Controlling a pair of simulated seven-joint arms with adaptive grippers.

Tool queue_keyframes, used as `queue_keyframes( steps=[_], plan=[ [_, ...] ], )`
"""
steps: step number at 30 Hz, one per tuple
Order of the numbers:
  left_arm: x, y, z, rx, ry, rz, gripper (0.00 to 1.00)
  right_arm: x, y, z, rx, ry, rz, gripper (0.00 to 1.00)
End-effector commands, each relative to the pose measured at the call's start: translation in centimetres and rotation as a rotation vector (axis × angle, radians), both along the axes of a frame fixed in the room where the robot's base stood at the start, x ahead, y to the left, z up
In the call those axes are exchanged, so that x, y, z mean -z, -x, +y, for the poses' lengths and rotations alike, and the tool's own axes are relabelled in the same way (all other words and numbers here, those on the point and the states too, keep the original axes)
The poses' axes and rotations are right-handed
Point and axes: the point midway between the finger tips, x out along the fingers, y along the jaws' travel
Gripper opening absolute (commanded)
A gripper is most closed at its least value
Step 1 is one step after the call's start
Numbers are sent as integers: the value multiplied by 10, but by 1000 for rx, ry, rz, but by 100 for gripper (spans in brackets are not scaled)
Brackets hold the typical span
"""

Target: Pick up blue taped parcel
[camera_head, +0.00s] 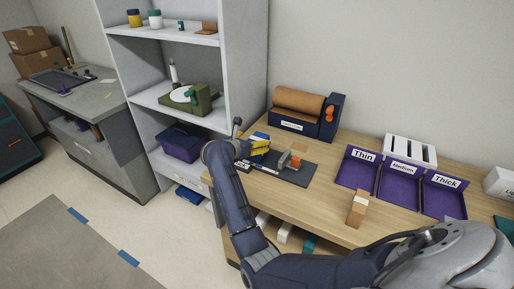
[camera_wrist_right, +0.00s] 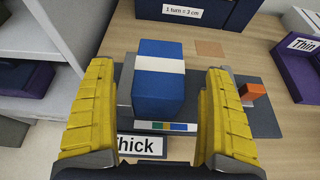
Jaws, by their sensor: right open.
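The blue parcel (camera_wrist_right: 158,95) with a white tape band stands on a dark board (camera_wrist_right: 262,120) in the right wrist view. In the head view only a small blue part of it (camera_head: 260,136) shows behind the yellow fingers. My right gripper (camera_wrist_right: 159,72) is open, with one yellow finger on each side of the parcel and visible gaps between. In the head view my right gripper (camera_head: 260,148) is over the left part of the board. My left gripper is not in view.
A small orange block (camera_wrist_right: 252,92) sits on the board to the right. A navy dispenser with a brown roll (camera_head: 299,101) stands behind. Purple trays (camera_head: 357,168) and a tan block (camera_head: 357,208) are farther right. Grey shelving (camera_head: 245,60) rises at the left.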

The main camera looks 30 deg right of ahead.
Motion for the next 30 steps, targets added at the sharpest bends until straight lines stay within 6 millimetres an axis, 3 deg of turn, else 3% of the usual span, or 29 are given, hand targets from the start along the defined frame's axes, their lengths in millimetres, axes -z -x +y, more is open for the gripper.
queue_keyframes(
  steps=[8,18,30],
  plan=[
    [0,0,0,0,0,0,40,10,-12,-23,1,2,1,85],
    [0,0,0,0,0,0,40,11,-14,-25,0,0,-1,84],
    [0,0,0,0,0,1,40,11,-13,-25,0,1,0,38]
  ],
)
